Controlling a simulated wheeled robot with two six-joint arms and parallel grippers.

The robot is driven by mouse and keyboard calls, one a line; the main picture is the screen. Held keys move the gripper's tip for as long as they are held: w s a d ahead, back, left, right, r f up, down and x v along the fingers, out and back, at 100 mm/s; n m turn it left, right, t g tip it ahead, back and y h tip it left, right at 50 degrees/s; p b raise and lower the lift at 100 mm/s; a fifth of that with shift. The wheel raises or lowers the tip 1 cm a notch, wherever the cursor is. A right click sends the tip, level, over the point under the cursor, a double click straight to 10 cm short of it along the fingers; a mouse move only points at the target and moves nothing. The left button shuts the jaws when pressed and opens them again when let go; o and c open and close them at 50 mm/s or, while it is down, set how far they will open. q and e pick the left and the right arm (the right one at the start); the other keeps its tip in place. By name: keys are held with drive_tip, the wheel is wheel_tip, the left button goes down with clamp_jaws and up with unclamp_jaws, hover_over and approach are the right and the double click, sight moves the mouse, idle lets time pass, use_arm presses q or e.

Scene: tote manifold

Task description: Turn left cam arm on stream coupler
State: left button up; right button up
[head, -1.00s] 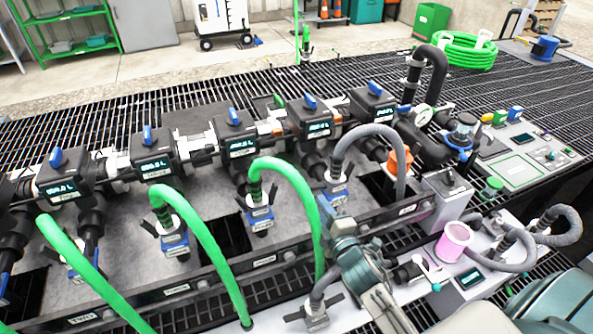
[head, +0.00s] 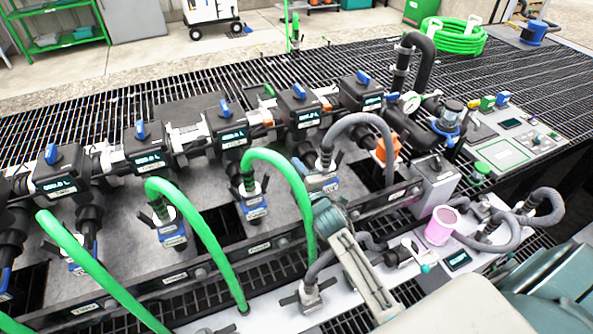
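Several hose couplers with blue bodies and dark cam arms stand in a row below the manifold. The frames do not show which one is named stream. Green hoses enter the couplers (head: 253,208) and (head: 171,233) further left, whose cam arms stick out at angles. My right gripper (head: 322,208) is just below the grey-hose coupler, partly covering it. Its fingertips are too unclear to tell open from shut. My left gripper is not in view.
Green hoses (head: 204,247) arch in front of the manifold on the left. A grey hose (head: 372,122) arches above my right gripper. A grey box (head: 436,186) and a pink cup (head: 440,226) stand to the right. Another coupler (head: 309,294) stands in front.

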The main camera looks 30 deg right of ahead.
clamp_jaws()
